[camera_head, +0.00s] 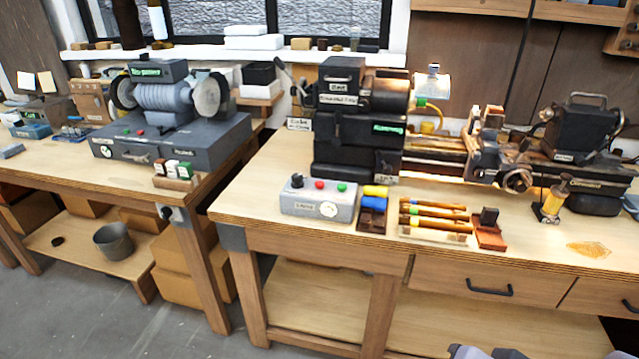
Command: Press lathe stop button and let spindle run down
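The lathe (345,152) stands on the right workbench, with its dark headstock at the left, a carriage (490,155) in the middle and a tailstock (580,135) at the right. A grey control box (290,206) sits in front of the headstock near the bench's front edge. On it are a black knob (297,181), a red button (319,185), a green button (341,187) and a round white dial (328,209). Whether the spindle is turning cannot be told from this single frame. My gripper does not show; only grey parts of my arm show at the bottom edge.
Blue and yellow blocks (374,198), wooden-handled tools (432,216) and a yellow oiler (552,203) lie right of the box. A bench grinder (165,105) stands on the left bench (215,160). A gap separates the benches. The floor (165,322) in front is clear.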

